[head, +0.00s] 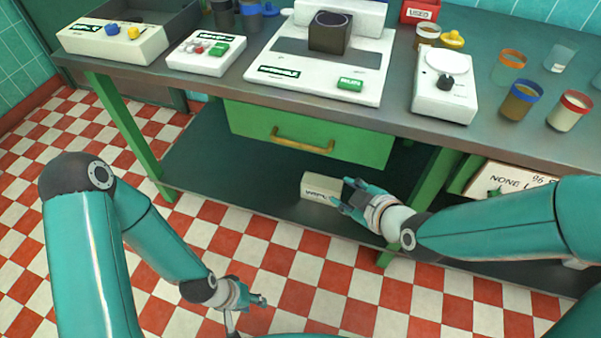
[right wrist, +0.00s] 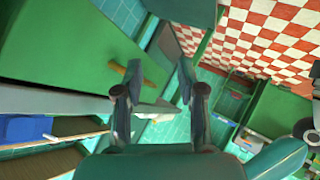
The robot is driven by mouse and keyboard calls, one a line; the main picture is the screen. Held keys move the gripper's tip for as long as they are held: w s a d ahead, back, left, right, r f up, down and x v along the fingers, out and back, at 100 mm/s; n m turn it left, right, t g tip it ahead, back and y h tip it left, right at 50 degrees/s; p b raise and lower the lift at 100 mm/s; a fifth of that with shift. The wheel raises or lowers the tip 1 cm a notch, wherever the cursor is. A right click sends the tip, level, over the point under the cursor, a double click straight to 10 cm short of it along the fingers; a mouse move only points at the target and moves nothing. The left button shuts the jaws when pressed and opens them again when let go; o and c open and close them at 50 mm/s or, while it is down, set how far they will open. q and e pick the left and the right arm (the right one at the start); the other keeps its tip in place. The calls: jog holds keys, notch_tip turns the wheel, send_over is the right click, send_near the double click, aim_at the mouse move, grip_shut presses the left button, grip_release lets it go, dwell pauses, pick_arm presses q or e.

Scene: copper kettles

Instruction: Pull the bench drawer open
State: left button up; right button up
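The green bench drawer (head: 340,152) sits under the bench top, its front close to the bench edge, and looks shut. Its brass bar handle (head: 302,146) runs across the front. My right gripper (head: 343,195) is open and empty, below and right of the handle in the head view. In the right wrist view, its two fingers (right wrist: 158,85) stand apart, with the handle (right wrist: 117,67) beside the left finger, apparently beyond it; I cannot tell whether they touch. My left gripper (head: 250,312) is low over the floor, away from the drawer, its fingers spread and empty.
A small pale box (head: 318,188) stands on the lower shelf (head: 225,160) behind my right gripper. Green bench legs (head: 124,125) flank the drawer. The bench top (head: 400,118) carries machines and several jars. The checkered floor (head: 290,300) in front is clear.

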aim_at(301, 146)
pick_arm(q)
notch_tip(301, 146, down, 14)
jog(key=b, duration=1)
jog(key=shift+r, duration=0.25)
pick_arm(e)
jog(key=w+a+n+t+y, duration=0.1)
jog(key=w+a+n, duration=0.2)
jog(key=w, duration=0.1)
jog(key=w+a+n+t, duration=0.2)
jog(key=w+a+n, duration=0.1)
jog(key=w, duration=0.1)
jog(key=w+a+n+t+y, duration=0.1)
jog(key=w+a+n, duration=0.2)
jog(key=w, duration=0.2)
jog(key=shift+a+r+t+y, duration=0.25)
jog(key=shift+a+t+y, duration=0.05)
jog(key=shift+a+t, duration=0.1)
grip_shut()
